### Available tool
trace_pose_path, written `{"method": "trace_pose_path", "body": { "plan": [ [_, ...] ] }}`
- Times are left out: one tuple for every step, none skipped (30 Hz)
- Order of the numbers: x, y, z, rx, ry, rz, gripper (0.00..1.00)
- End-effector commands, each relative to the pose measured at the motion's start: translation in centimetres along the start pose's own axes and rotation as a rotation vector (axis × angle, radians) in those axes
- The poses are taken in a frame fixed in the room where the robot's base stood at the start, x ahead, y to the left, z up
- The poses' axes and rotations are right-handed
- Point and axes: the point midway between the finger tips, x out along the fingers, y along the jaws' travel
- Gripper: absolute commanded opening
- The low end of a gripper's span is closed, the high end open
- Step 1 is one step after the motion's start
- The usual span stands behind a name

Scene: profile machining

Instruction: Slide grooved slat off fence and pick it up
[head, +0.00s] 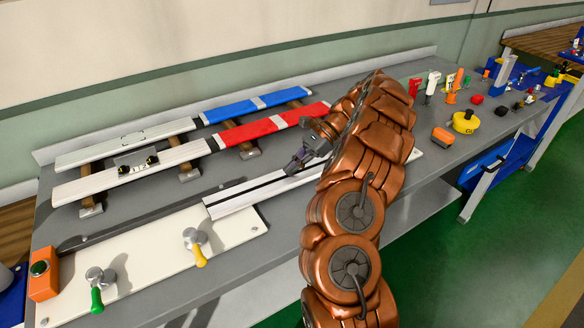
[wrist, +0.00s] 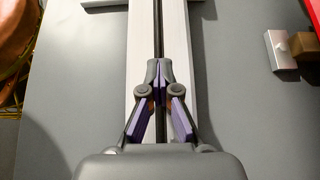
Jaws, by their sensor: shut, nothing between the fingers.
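The grooved slat (head: 250,197) is white with a dark lengthwise groove. Its left end overlaps the right end of a cream board, and its right part runs behind my arm, with the far end showing beyond. A dark fence bar (head: 130,227) runs along the board's back edge. My gripper (head: 291,169) is shut and empty above the slat's middle stretch. In the wrist view, the slat (wrist: 177,50) runs straight up under my gripper (wrist: 159,66), whose closed fingertips are over the groove. I cannot tell whether they touch it.
The cream board (head: 150,265) carries a green-handled clamp (head: 98,285) and a yellow-handled clamp (head: 197,245). White, blue (head: 255,104) and red (head: 267,126) slats rest on supports behind. An orange button box (head: 42,273) stands at left. Several tools and a yellow round item (head: 465,122) are at right.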

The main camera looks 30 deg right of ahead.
Motion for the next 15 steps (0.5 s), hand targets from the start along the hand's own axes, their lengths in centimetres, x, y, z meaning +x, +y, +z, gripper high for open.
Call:
{"method": "trace_pose_path", "body": {
  "plan": [
    [0.1, 0.1, -0.6, 0.008, 0.008, 0.002, 0.0],
    [0.1, 0.1, -0.6, 0.008, 0.008, 0.002, 0.0],
    [0.1, 0.1, -0.6, 0.008, 0.008, 0.003, 0.0],
    [0.1, 0.1, -0.5, 0.007, 0.008, 0.003, 0.0],
    [0.0, 0.1, -0.4, 0.007, 0.008, 0.003, 0.0],
    [-0.1, 0.1, -0.2, 0.007, 0.008, 0.003, 0.0],
    [-0.2, 0.1, 0.1, 0.006, 0.008, 0.003, 0.0],
    [-0.4, 0.1, 0.3, 0.006, 0.008, 0.003, 0.0],
    [-0.6, 0.1, 0.6, 0.005, 0.007, 0.003, 0.0],
    [-0.7, 0.1, 0.8, 0.004, 0.007, 0.003, 0.0],
    [-0.7, 0.1, 1.0, 0.003, 0.006, 0.004, 0.0],
    [-0.8, 0.1, 1.1, 0.003, 0.006, 0.004, 0.0],
    [-0.8, 0.1, 1.0, 0.003, 0.006, 0.004, 0.0],
    [-0.7, 0.1, 1.0, 0.004, 0.006, 0.005, 0.0],
    [-0.8, 0.1, 1.0, 0.006, 0.007, 0.005, 0.0]
  ]
}}
